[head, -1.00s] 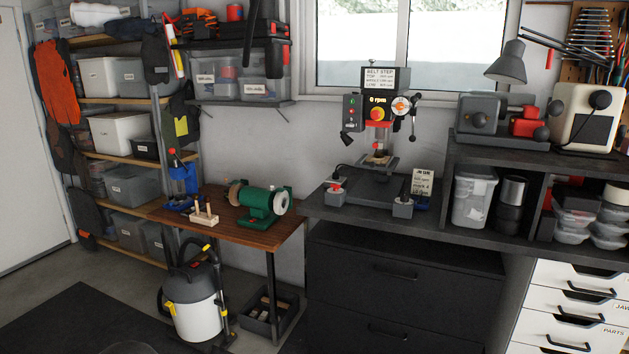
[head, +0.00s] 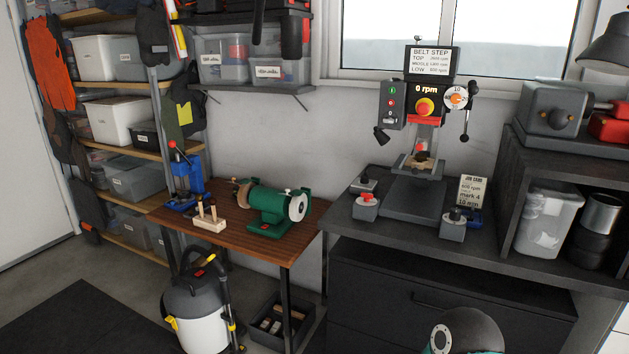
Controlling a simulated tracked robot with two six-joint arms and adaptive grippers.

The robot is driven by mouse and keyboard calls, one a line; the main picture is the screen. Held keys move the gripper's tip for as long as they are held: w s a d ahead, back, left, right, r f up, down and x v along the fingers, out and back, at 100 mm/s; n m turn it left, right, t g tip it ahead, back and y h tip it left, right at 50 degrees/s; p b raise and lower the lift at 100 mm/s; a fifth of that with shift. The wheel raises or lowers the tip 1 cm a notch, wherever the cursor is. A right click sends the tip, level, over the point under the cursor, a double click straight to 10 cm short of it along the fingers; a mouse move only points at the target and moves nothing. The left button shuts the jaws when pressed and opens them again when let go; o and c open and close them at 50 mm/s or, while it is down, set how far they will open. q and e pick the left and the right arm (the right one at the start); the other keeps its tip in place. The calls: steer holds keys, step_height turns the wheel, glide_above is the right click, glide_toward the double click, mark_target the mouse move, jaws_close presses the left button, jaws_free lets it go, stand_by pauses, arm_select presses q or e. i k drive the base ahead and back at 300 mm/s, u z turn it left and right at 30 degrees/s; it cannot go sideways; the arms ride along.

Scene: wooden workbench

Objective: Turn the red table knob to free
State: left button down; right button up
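The drill press (head: 424,110) stands on the dark bench and its display reads 0 rpm. Its small work table (head: 420,165) sits on the column above the base (head: 412,200). A small red knob (head: 367,197) tops a grey block (head: 365,210) at the left of the base. A larger red knob (head: 425,107) is on the press front inside a yellow ring. I cannot tell which red part is the table knob, or its setting. Neither of my grippers is in view.
A job card (head: 472,192) and a second grey block (head: 453,225) stand right of the base. A green bench grinder (head: 270,208) is on the wooden table (head: 235,235) at left. A vacuum (head: 198,308) stands on the floor before it. Part of my arm shows at the bottom right.

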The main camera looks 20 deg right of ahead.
mark_target(367, 195)
steer(key=z, duration=0.15)
steer(key=i, duration=1.35)
steer(key=z, duration=0.75)
